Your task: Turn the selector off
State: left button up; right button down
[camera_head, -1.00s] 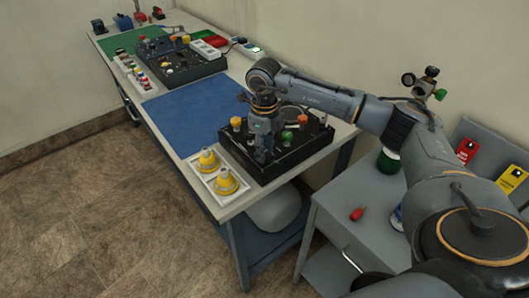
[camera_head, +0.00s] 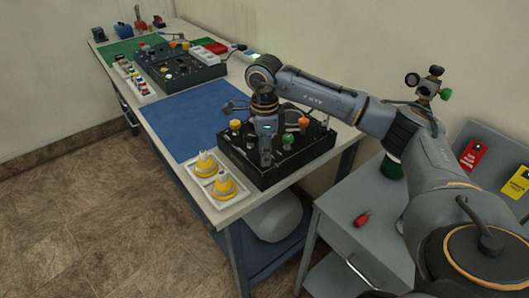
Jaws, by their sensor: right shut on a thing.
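The black trainer box (camera_head: 290,168) stands at the near end of the long workbench. Orange knobs (camera_head: 303,122) and a green knob (camera_head: 287,139) show on its top. My right gripper (camera_head: 266,160) points down over the middle of the box. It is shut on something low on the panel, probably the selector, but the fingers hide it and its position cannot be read. My left gripper is not in view.
A white tray (camera_head: 232,203) with two yellow fittings sits at the bench's front edge, left of the box. A blue mat (camera_head: 190,115) lies beyond. A grey cabinet (camera_head: 345,238) with a red-handled item (camera_head: 362,219) stands at the right.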

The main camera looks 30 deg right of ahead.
dwell(0.4)
jog(key=c, duration=1)
grip_release()
jog(key=shift+o, duration=0.2)
notch_tip(320, 180, up, 12)
